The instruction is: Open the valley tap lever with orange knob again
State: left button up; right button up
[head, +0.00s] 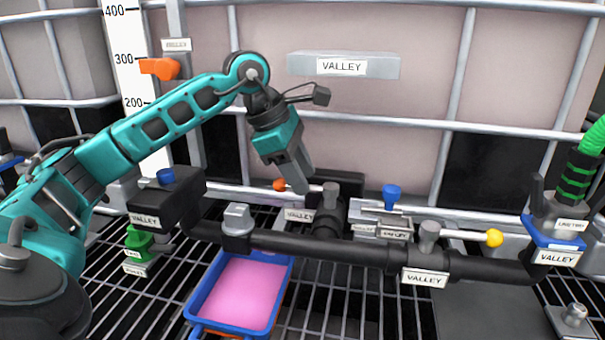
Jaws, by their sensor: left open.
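The valley tap lever has a round orange knob (280,185) at its left end. The lever runs sideways from a grey tap stem (331,195) on the black pipe, next to a VALLEY label (299,215). My left gripper (300,188) points down at the lever, just right of the knob, and covers part of the lever. It is open; I cannot tell whether it touches the lever. My right gripper is out of view.
Another lever with a yellow knob (494,238) points right on the same black pipe (330,248). A blue tray (193,304) with pink liquid stands below. A blue tap (391,194) sits behind the pipe. A green hose (594,140) joins at far right.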

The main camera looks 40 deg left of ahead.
pick_arm(q)
jog(key=shift+w+d+f, duration=0.15)
jog(key=shift+f, duration=0.35)
grip_shut()
dwell(0.4)
